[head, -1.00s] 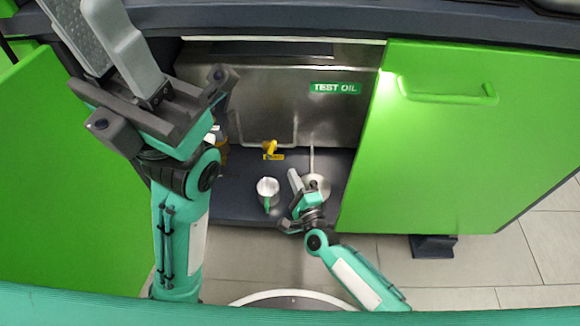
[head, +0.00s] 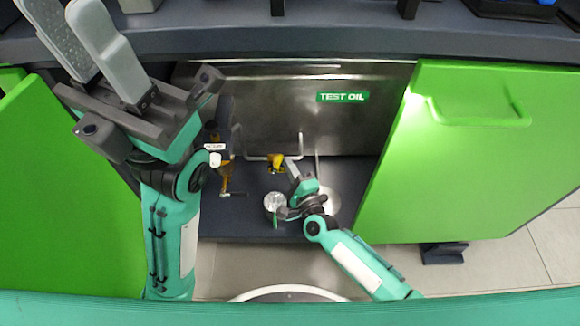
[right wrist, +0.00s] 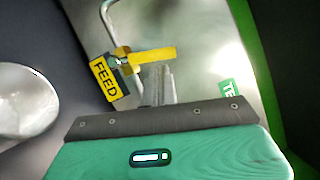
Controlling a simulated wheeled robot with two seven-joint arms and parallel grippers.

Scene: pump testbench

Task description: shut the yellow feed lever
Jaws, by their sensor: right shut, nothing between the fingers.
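The yellow feed lever (head: 276,160) is on the pipe at the front of the steel tank. In the right wrist view the lever's yellow handle (right wrist: 152,55) points right from the valve, with a yellow FEED tag (right wrist: 104,79) beside it. My right gripper (head: 292,168) is shut and empty, just right of the lever. In the right wrist view its fingertips (right wrist: 156,72) are just below the handle; I cannot tell whether they touch it. My left gripper (head: 55,10) is raised at the upper left, its fingers apart and empty, far from the lever.
The steel tank (head: 290,115) has a green TEST OIL label (head: 343,97). A metal cup (head: 273,202) with a green handle stands on the dark shelf beside my right gripper. A green door (head: 470,165) stands at right, and the bench edge (head: 300,42) runs above.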

